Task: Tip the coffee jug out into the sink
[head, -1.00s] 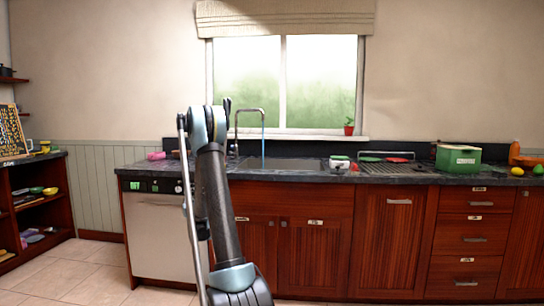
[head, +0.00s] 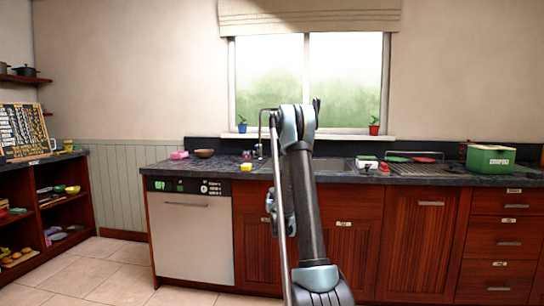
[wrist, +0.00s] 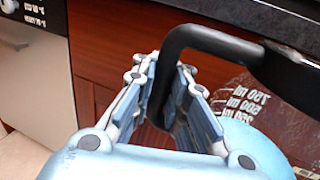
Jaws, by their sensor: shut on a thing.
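The coffee jug (wrist: 265,112) is in the wrist view at right, a see-through vessel with white ml marks, a dark brown-red look and a black handle (wrist: 205,38). My gripper (wrist: 165,105) is shut on that handle. The jug is in front of the cabinet, near the counter edge; its lower part is cut off. In the head view my arm hides the jug. The sink (head: 350,164) is set in the counter under the window, partly behind my arm. Its tap (head: 261,125) stands left of my arm; its outlet is hidden.
The dark counter (head: 225,164) runs above the dishwasher (head: 190,235) and cabinets. A wooden bowl (head: 204,153), yellow sponge (head: 246,167) and pink item (head: 179,155) lie left of the sink. The floor at left is clear.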

